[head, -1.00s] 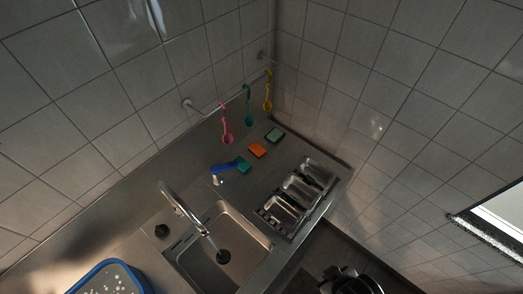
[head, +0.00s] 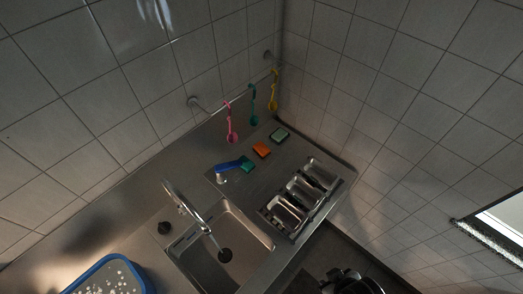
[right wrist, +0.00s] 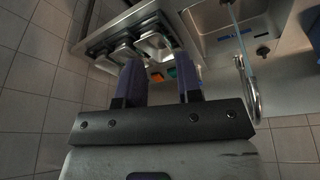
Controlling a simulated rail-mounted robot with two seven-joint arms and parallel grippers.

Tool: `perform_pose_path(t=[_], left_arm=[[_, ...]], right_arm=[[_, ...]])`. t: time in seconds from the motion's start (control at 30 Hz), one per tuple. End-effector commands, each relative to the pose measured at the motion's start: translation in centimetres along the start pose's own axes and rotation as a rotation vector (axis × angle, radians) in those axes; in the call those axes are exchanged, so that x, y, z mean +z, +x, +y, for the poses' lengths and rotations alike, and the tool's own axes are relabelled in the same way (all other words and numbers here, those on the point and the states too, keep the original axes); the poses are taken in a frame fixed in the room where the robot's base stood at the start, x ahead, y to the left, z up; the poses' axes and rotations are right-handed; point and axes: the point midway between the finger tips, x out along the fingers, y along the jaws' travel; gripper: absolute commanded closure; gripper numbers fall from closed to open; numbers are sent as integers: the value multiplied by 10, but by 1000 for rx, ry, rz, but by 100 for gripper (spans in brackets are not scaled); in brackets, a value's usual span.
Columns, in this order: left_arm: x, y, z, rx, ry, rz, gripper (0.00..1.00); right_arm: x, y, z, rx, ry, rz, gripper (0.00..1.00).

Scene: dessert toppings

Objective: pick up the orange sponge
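The orange sponge (head: 262,149) lies flat on the steel counter near the back corner, between a green sponge (head: 279,134) and a blue-handled brush with a green head (head: 245,165). My right gripper (right wrist: 160,76) is open and empty in the right wrist view, its two purple fingers spread apart. The orange sponge (right wrist: 157,77) shows small between the fingers, well beyond them. In the head view my right gripper (head: 350,281) is a dark shape at the bottom edge, far from the sponge. My left gripper is not in view.
A row of steel containers (head: 301,193) stands right of the sponges. A sink (head: 222,255) with a running tap (head: 185,205) is in front of them. Pink, green and yellow spoons (head: 271,92) hang from a wall rail above. A blue-rimmed tray (head: 108,262) is at lower left.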

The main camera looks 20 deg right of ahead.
Motion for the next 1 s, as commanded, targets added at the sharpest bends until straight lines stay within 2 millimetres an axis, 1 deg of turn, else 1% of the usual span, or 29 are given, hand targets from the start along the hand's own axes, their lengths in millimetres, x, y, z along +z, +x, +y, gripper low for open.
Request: perform_pose_path(t=[0.03,0.07,0.6,0.63,1.0], left_arm=[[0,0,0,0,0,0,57],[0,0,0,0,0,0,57],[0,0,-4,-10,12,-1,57],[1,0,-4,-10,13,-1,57],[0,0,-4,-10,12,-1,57]], right_arm=[[0,0,0,-1,2,0,63],[0,0,-1,-2,2,0,60],[0,0,-2,-5,6,0,8],[0,0,-2,-4,6,0,6],[0,0,1,2,-2,-1,6]])
